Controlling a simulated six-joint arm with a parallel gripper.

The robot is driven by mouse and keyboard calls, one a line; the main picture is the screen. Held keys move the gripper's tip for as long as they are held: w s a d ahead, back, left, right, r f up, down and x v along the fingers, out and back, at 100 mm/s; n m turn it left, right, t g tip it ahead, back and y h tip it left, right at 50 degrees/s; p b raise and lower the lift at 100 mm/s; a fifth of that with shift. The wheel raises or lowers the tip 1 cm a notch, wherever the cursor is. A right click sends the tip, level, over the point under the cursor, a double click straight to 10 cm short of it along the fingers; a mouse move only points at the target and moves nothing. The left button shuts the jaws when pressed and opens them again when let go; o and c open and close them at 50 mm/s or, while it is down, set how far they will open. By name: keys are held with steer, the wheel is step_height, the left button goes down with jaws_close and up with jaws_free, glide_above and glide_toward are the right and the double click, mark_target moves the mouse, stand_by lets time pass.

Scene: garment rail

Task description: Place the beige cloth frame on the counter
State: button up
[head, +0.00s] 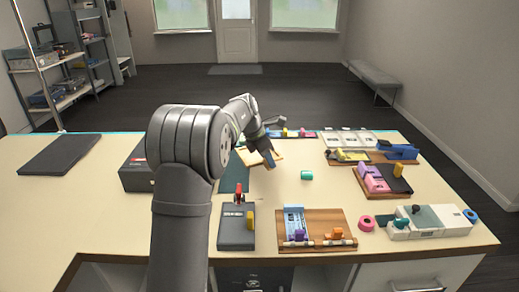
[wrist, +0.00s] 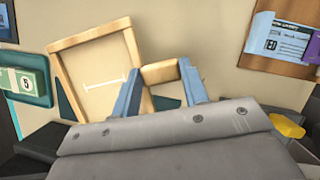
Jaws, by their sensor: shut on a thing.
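The beige cloth frame (wrist: 97,72) shows in the wrist view as a wooden border around pale cloth with a white line on it. A smaller wooden part (wrist: 160,72) lies between the blue fingers of my gripper (wrist: 160,88). My gripper is shut on the frame at this part. In the head view the frame (head: 250,158) is partly hidden behind my gripper (head: 266,152), over the middle of the pale counter (head: 330,198). I cannot tell how far the frame is above the counter.
A dark green mat (head: 236,178) lies beside the frame. A teal cylinder (head: 306,175) stands to its right. A wooden board with a blue card (head: 294,218), a dark box (head: 236,236) and a pink ring (head: 366,223) are nearer the front. The counter around the teal cylinder is clear.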

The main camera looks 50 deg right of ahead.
steer(key=shift+f, duration=3.3)
steer(key=shift+f, duration=0.4)
steer(key=o, duration=1.1)
steer(key=shift+o, duration=0.2)
steer(key=v, duration=1.7)
steer(key=shift+r, duration=0.2)
steer(key=shift+a, duration=0.1)
steer(key=x, duration=1.7)
steer(key=shift+f, duration=0.25)
steer(key=shift+r, duration=0.2)
